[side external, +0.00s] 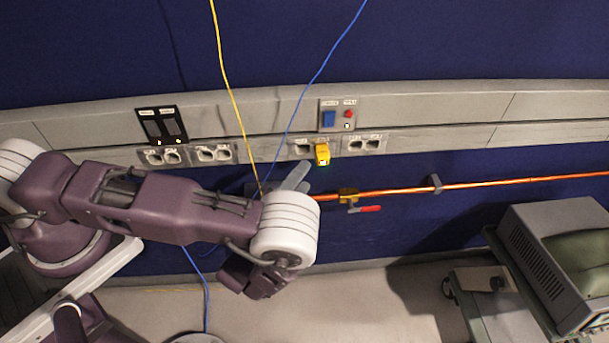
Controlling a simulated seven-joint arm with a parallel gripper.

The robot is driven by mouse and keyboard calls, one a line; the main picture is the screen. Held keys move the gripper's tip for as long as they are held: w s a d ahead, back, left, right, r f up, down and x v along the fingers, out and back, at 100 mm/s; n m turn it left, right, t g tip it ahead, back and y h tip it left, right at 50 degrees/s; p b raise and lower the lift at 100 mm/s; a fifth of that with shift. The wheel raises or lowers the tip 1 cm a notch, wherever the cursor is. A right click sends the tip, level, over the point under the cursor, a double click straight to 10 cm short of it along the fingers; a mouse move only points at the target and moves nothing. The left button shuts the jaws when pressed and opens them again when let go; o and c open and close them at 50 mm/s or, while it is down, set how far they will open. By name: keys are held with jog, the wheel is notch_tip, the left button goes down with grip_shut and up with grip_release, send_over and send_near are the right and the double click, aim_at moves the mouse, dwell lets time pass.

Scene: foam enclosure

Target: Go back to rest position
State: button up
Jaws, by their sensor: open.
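My arm reaches in from the left, with its white wrist joint in front of the wall. My gripper (293,178) is mostly hidden behind that joint. Only grey finger-like parts show above it, just below the wall's socket strip. It is open, and I see nothing held in it.
An orange pipe (480,184) with a red-handled valve (369,209) runs right along the wall. A yellow cable (226,77) and a blue cable (322,67) hang near my wrist. A switch panel (162,127) is at left. Grey equipment (545,265) stands at right.

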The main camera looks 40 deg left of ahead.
jog(key=a+r+n+g+y, duration=0.1)
jog(key=a+n+g+y, duration=0.2)
jog(key=s+a+r+n+g+y, duration=0.1)
jog(key=a+n+g+y, duration=0.2)
jog(key=n, duration=0.1)
jog(key=a+r+n+g+y, duration=0.2)
jog(key=n, duration=0.1)
jog(key=shift+s+a+n+g+y, duration=0.2)
jog(key=shift+a+n+g+y, duration=0.2)
jog(key=s+a+r+n+g+h, duration=0.25)
jog(key=s+r+g, duration=0.2)
jog(key=r, duration=0.35)
jog(key=s+a+r+n+g+h, duration=0.2)
jog(key=s+r+n+g, duration=0.15)
jog(key=s+r, duration=0.35)
jog(key=s+d+r+t+h, duration=0.4)
jog(key=s+r+h, duration=0.3)
jog(key=s+r, duration=0.3)
jog(key=shift+s+d+r+m+t, duration=0.3)
jog(key=shift+s+d+m, duration=0.1)
jog(key=shift+s+d, duration=0.2)
jog(key=shift+h, duration=0.25)
jog(key=shift+c, duration=0.4)
